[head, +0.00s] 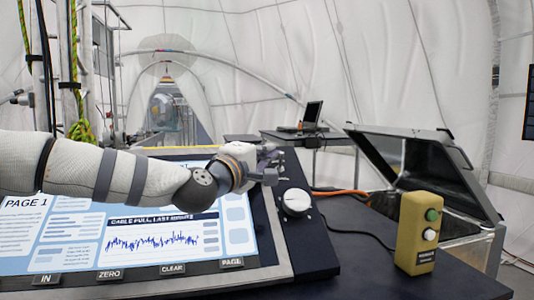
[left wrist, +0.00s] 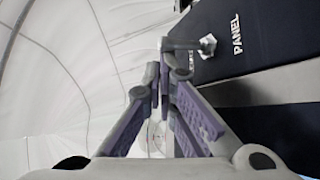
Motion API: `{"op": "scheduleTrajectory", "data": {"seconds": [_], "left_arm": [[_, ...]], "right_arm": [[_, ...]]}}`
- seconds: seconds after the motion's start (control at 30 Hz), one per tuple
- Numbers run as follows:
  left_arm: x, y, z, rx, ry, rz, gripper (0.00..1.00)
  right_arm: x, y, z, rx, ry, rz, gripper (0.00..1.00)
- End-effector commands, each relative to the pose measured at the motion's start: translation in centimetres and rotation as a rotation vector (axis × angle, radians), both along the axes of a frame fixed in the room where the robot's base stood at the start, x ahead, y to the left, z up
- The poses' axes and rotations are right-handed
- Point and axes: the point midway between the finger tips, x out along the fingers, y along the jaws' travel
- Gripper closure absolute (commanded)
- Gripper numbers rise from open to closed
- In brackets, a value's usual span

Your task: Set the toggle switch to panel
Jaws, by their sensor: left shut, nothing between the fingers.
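The toggle switch (left wrist: 207,45) shows in the left wrist view as a metal lever on a bright hex nut, set in a dark panel. The word PANEL (left wrist: 237,34) is printed on the far side of the nut from the lever tip. The lever points left in that view; I cannot tell which position it is set to. My left gripper (left wrist: 160,72) is shut and empty, its fingertips close to the lever tip; contact is unclear. In the head view the left gripper (head: 268,156) is over the console's upper right edge, where I cannot make out the switch. My right gripper is not in view.
The console screen (head: 150,237) lies below my left arm. A white knob (head: 295,202) is on the dark strip right of it. A yellow box with green and white buttons (head: 410,245) stands on the dark table (head: 350,270). An open metal case (head: 440,180) is behind.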

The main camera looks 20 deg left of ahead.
Motion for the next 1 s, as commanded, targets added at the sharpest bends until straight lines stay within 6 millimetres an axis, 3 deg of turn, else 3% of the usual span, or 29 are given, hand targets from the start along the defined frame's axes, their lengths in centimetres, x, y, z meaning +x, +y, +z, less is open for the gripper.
{"op": "scheduleTrajectory", "data": {"seconds": [1.0], "left_arm": [[-0.5, -0.3, -0.5, 0.103, -0.148, 0.0, 1.0]], "right_arm": [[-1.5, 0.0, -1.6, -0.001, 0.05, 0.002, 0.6]]}}
